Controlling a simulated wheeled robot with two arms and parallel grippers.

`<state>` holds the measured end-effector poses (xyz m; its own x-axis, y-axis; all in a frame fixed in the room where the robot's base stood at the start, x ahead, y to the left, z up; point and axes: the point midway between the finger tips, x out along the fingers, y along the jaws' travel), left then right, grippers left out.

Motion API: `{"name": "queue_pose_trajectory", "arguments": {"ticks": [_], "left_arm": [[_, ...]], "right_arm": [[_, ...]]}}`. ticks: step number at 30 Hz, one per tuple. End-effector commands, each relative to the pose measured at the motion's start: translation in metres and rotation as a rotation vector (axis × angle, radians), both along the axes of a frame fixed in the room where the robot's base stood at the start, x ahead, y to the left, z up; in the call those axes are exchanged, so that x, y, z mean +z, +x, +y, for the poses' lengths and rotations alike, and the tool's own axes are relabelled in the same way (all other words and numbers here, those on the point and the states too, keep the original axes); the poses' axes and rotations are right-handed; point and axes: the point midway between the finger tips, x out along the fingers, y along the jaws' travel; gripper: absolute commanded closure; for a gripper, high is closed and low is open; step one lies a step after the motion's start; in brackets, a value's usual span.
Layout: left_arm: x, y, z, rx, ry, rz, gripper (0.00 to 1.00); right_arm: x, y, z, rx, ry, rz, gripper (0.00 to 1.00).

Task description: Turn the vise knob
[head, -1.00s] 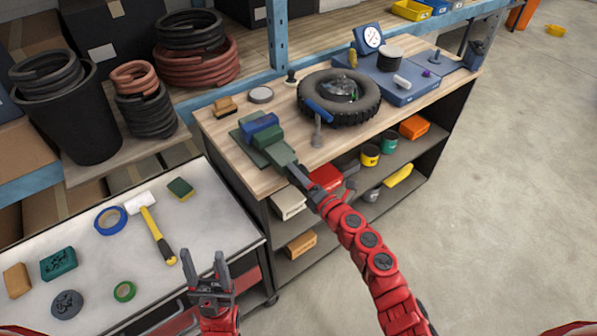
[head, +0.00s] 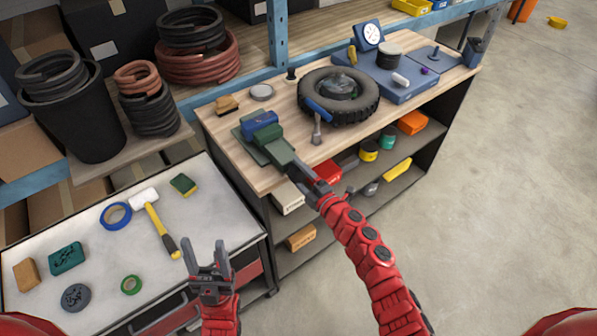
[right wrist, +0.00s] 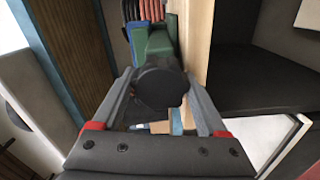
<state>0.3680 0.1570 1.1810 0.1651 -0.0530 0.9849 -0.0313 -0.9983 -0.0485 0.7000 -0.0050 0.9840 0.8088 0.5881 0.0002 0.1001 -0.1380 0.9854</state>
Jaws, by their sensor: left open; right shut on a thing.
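The green vise (head: 275,150) with blue jaws is mounted at the front left corner of the wooden workbench. Its dark round knob (right wrist: 163,83) faces the right wrist camera, between the two fingers. The green vise body (right wrist: 153,45) shows behind it. My right gripper (head: 299,172) reaches the front end of the vise and is shut on the knob. The knob is mostly hidden by the gripper in the head view. My left gripper (head: 207,254) is open and empty, pointing up near the front right edge of the white table.
The workbench (head: 222,150) also holds a tire (head: 312,90), a brush (head: 227,103) and a blue board (head: 405,92). A hammer (head: 160,228), tape rolls and sponges lie on the white table (head: 110,245). Shelves under the bench hold cans and boxes.

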Motion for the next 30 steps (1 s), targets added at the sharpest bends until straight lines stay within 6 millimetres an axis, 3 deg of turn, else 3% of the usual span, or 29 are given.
{"name": "queue_pose_trajectory", "arguments": {"ticks": [11,12,16,25,30], "left_arm": [[0.0,0.0,0.0,0.0,0.0,0.0,0.43],[0.0,0.0,0.0,0.0,0.0,0.0,0.43],[0.0,0.0,0.0,0.0,0.0,0.0,0.43],[-0.001,0.0,0.0,0.0,0.0,0.0,0.43],[-0.007,0.0,0.0,0.0,0.0,0.0,0.43]], "right_arm": [[-0.001,0.0,0.0,-0.001,0.003,0.004,0.8],[-0.001,0.0,0.0,-0.001,0.003,0.004,0.22],[-0.001,0.0,0.0,-0.001,0.003,0.003,0.0],[-0.001,-0.002,-0.002,-0.001,0.002,0.003,0.0],[-0.003,-0.016,-0.013,-0.001,-0.002,-0.001,0.0]]}}
